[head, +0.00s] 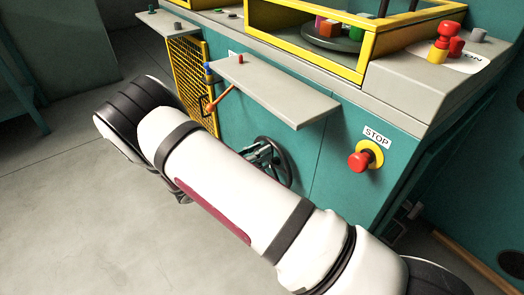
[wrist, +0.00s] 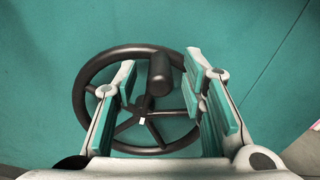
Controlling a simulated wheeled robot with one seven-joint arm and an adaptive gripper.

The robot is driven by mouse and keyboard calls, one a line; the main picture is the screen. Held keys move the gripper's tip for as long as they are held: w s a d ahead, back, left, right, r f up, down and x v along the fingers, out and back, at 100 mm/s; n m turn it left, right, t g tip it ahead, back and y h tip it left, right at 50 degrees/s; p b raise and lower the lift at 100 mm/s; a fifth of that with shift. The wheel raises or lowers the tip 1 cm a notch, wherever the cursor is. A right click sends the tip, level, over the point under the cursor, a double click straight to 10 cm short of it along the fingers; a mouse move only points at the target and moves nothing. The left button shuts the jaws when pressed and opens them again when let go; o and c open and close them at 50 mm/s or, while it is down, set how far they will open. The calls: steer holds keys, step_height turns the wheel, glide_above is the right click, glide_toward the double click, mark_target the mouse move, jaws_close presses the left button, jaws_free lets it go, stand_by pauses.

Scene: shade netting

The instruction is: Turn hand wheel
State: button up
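The hand wheel (wrist: 82,92) is dark, with several spokes and a knob handle (wrist: 160,74) that sticks out toward the wrist camera. It is mounted on the teal front panel. In the head view the wheel (head: 286,166) is partly hidden by my arm. My gripper (wrist: 158,66) is open in the wrist view, its two pale fingers with teal pads in front of the wheel. The knob appears between the fingers, nearer the right one, with a gap visible on the left. I cannot tell whether the right finger touches it.
A grey shelf (head: 275,92) juts out above the wheel, with an orange lever (head: 219,99) at its left. A red stop button (head: 360,160) is to the right. A yellow mesh panel (head: 190,75) is on the left. The floor at left is clear.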

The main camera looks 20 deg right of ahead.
steer(key=shift+x, duration=0.8)
steer(key=shift+c, duration=0.6)
jaws_close()
steer(key=shift+s, duration=0.15)
